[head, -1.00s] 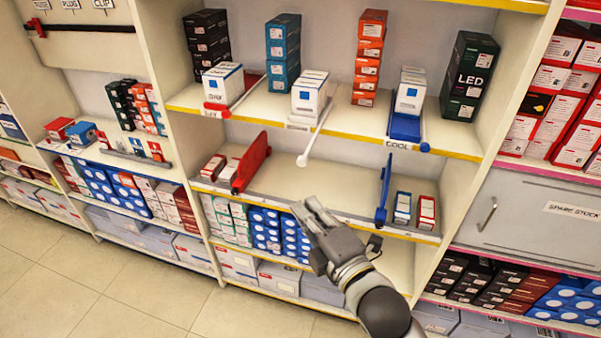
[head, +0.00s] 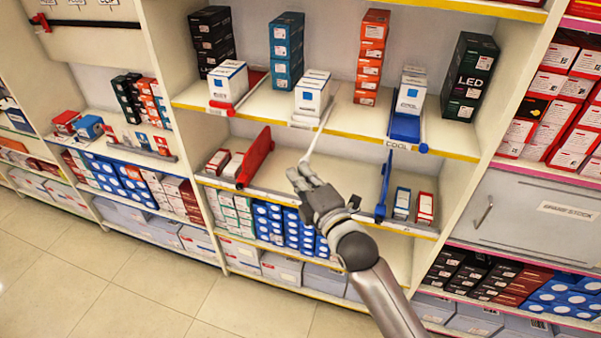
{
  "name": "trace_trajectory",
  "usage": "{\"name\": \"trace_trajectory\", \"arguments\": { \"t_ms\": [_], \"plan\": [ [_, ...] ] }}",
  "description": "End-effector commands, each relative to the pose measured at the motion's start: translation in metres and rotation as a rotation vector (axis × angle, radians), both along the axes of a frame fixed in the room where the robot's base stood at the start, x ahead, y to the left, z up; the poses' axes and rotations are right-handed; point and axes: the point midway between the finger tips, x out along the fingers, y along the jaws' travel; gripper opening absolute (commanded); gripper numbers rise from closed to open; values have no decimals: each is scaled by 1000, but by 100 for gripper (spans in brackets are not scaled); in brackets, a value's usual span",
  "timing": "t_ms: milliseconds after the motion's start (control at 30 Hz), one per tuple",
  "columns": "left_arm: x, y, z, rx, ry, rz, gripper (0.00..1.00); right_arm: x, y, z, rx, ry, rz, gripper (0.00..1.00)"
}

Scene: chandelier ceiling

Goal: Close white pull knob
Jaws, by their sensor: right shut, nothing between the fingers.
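The white pull knob (head: 314,143) is a thin white rod slanting down and out from the upper shelf, in front of the white box in the middle. Its lower end meets my right gripper's fingertips in the picture, so its tip is partly hidden; I cannot tell whether they touch. My right gripper (head: 303,176) is shut and empty, in front of the lower shelf, with its arm coming in from the bottom right. My left gripper is not in view.
A red divider (head: 254,159) stands left of the gripper and a blue divider (head: 382,188) right of it. A blue pull (head: 405,130) and a red pull (head: 222,106) flank the white one. A grey cabinet door (head: 535,220) is at the right.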

Motion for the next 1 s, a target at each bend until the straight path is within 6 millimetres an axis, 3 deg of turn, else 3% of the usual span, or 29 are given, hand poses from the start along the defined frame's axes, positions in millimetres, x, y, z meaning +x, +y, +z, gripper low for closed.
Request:
{"name": "trace_trajectory", "arguments": {
  "t_ms": [333, 467, 1000],
  "plan": [
    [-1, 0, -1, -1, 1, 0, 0, 2, -1, 0, -1, 0, 0, 0],
    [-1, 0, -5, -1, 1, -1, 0, 11, -4, 0, -3, -3, -1, 0],
    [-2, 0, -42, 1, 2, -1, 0, 106, -36, -2, -4, -3, -3, 0]
  ]
}}
